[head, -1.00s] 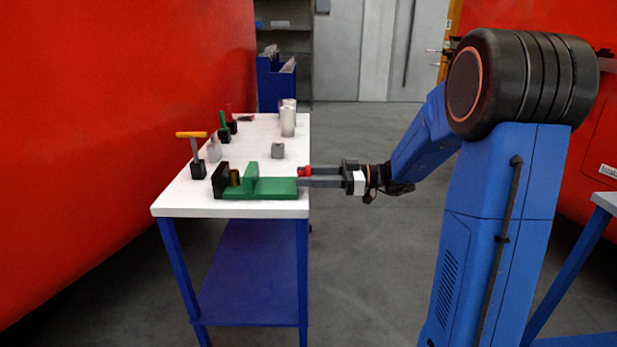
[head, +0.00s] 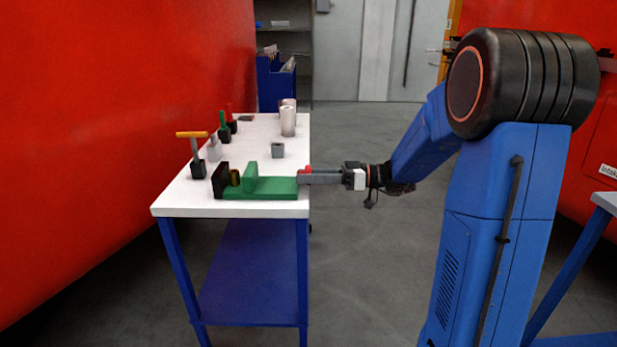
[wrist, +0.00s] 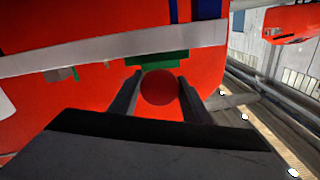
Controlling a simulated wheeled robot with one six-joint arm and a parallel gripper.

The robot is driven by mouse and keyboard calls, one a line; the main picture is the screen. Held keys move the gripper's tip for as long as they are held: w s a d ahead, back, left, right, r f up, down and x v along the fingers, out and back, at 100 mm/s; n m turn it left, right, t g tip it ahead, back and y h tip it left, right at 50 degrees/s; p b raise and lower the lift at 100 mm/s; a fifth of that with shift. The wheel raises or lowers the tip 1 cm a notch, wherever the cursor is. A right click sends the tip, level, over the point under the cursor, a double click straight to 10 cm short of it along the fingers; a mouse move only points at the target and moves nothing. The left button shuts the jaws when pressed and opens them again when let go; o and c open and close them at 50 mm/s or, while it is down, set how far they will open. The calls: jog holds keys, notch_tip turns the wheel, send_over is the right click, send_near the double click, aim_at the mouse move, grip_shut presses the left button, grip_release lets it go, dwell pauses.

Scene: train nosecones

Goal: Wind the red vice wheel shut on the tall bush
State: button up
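The green vice (head: 278,192) lies along the table's near end, with a black fixed jaw (head: 220,180) at its left. The brass-coloured tall bush (head: 235,177) stands upright between that jaw and the green moving jaw (head: 250,175). A small gap seems to show between bush and moving jaw. The red vice wheel (wrist: 158,87) is at the vice's right end; in the head view only its top edge (head: 307,167) shows. My gripper (wrist: 160,78) has one finger close against each side of the wheel and looks shut on it. The near finger hides most of the wheel in the head view.
The floor right of the table is clear.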

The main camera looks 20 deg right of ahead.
jog(key=o, duration=0.4)
jog(key=shift+d, duration=0.15)
jog(key=v, duration=1.7)
